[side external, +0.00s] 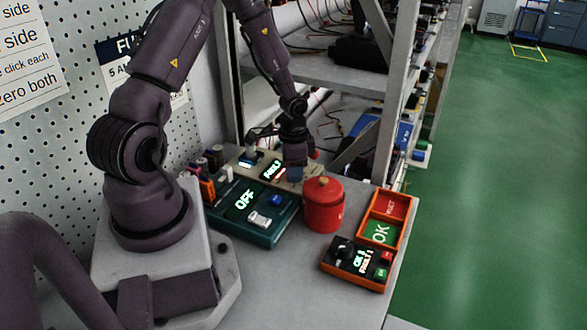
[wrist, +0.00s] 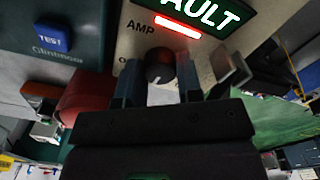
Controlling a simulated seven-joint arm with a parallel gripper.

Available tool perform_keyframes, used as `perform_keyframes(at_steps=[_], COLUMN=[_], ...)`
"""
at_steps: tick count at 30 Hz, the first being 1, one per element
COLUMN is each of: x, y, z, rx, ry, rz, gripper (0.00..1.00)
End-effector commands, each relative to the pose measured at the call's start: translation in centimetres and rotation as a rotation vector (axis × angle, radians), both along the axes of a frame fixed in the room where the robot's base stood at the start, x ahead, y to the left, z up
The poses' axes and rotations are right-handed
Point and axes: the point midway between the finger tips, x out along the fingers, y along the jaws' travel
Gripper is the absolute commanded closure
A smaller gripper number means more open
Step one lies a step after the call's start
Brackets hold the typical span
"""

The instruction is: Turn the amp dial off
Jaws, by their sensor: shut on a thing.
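The amp dial (wrist: 159,66) is a dark round knob on a cream panel (wrist: 134,48), below the word AMP and a lit red bar (wrist: 177,27). My gripper (wrist: 160,82) is shut on it, one finger on each side. A small pale mark shows at the dial's lower edge. A green display (wrist: 218,14) above reads FAULT, partly cut off. In the side external view my gripper (side external: 295,176) points down at the right end of the cream panel (side external: 243,157) and hides the dial. The FAULT display (side external: 272,169) is lit there too.
A teal box (side external: 266,234) with a lit OFF display stands in front of the panel. A red lidded canister (side external: 323,209) stands close to the right of my gripper. An orange tray (side external: 398,208) and an orange-framed control box (side external: 357,264) lie further right. Shelving rises behind.

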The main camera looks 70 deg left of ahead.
Motion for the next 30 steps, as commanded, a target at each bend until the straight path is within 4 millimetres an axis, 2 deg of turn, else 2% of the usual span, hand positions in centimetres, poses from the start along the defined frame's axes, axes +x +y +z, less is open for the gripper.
perform_keyframes(at_steps=[18, 30], x=[-0.13, -0.14], y=[0.02, 0.06], z=[0.04, 0.04], rx=[-0.001, 0.0], ry=[0.003, 0.004], rz=[-0.582, -0.866], gripper=[0.91, 0.91])
